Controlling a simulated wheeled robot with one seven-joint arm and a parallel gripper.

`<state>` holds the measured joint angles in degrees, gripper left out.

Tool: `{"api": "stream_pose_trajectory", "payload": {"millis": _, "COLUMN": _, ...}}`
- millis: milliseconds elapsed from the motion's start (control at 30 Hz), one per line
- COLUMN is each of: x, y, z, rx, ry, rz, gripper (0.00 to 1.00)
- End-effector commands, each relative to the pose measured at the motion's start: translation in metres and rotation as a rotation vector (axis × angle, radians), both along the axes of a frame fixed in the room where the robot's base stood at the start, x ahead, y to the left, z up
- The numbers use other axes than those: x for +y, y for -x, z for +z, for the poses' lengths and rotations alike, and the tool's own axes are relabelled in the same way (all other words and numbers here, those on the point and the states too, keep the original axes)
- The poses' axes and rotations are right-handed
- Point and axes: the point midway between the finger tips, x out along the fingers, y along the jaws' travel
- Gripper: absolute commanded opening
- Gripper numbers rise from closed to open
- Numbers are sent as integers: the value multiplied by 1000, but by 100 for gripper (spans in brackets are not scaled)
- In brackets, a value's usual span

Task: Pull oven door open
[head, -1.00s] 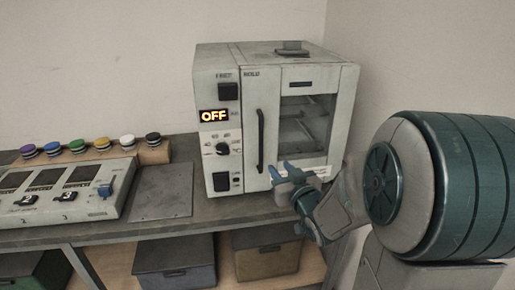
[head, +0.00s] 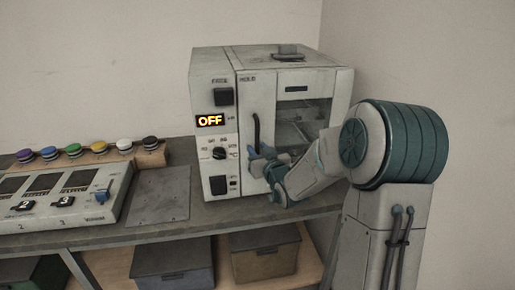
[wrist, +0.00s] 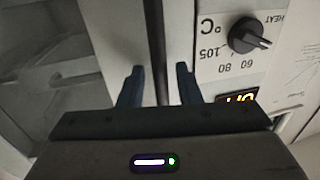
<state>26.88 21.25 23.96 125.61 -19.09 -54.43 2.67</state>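The oven (head: 215,75) stands on the workbench, its windowed door (head: 298,105) shut. The dark vertical door handle (head: 256,131) is near the door's left edge; its lower part is hidden by my gripper (head: 262,160). In the wrist view my gripper (wrist: 160,82) has its two fingers apart, in front of the oven face. A dark vertical strip runs between the fingers; I cannot tell whether it is the handle or the door seam. No contact with the handle can be made out.
The oven's control panel, with a knob (head: 219,153) and an OFF display (head: 210,121), is left of the door. A button console (head: 70,195) and several coloured knobs are farther left. A bare plate (head: 160,193) lies between. Bins (head: 173,265) sit below.

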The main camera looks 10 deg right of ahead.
Motion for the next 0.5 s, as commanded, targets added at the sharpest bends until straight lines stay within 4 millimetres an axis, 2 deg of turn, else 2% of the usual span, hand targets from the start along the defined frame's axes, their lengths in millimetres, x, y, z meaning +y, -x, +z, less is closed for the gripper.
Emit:
{"api": "stream_pose_trajectory", "payload": {"millis": 133, "x": 2, "y": -7, "z": 0, "rx": 0, "ry": -1, "rz": 1, "gripper": 31}}
{"api": "stream_pose_trajectory", "payload": {"millis": 400, "x": 2, "y": -8, "z": 0, "rx": 1, "ry": 0, "rz": 1, "gripper": 31}}
{"api": "stream_pose_trajectory", "payload": {"millis": 500, "x": 2, "y": -7, "z": 0, "rx": 1, "ry": 0, "rz": 1, "gripper": 3}}
